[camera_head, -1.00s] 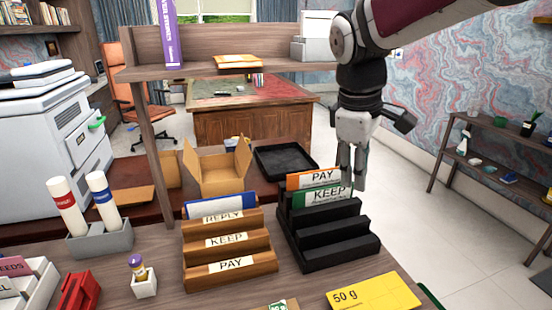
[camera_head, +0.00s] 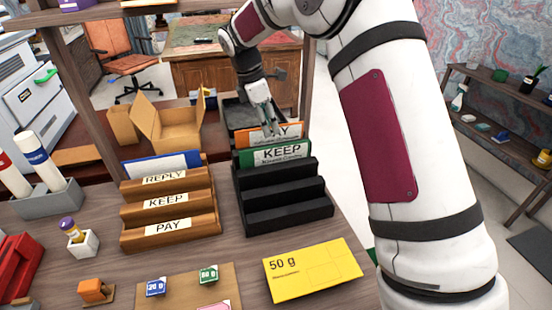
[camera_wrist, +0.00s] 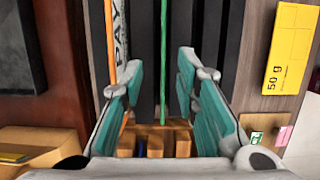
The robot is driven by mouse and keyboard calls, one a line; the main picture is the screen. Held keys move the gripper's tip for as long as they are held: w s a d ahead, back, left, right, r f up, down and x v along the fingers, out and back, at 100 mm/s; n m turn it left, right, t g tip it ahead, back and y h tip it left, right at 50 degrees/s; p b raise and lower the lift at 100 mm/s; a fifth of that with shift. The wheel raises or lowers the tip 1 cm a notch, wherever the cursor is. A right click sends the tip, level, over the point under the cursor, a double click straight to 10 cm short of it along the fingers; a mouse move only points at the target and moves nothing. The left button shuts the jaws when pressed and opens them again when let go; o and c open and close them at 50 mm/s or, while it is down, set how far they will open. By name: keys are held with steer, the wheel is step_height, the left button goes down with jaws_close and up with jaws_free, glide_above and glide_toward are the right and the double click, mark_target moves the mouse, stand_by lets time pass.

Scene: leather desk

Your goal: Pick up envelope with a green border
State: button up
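The envelope with a green border (camera_head: 275,154), labelled KEEP, stands upright in the back part of the black stepped rack (camera_head: 290,212). An envelope with an orange border (camera_head: 268,133), labelled PAY, stands just behind it. My gripper (camera_head: 269,128) points down at these two envelopes; its fingertips are partly hidden. In the wrist view my gripper (camera_wrist: 161,75) is open, and the thin edge of the green envelope (camera_wrist: 163,60) lines up between its fingers. The orange envelope's edge (camera_wrist: 108,45) is by the left finger. I cannot tell whether the fingers touch either envelope.
A wooden stepped rack (camera_head: 170,212) with a blue-bordered envelope (camera_head: 162,163) stands to the left. A yellow 50 g envelope (camera_head: 312,270) lies in front. A black tray (camera_head: 240,113) and an open cardboard box (camera_head: 168,125) are behind. A wooden shelf post (camera_head: 305,70) is near my arm.

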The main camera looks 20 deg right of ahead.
glide_above(276, 160)
steer(key=f, duration=0.3)
steer(key=f+p, duration=0.1)
steer(key=f, duration=0.3)
steer(key=shift+w+a, duration=0.2)
jaws_close()
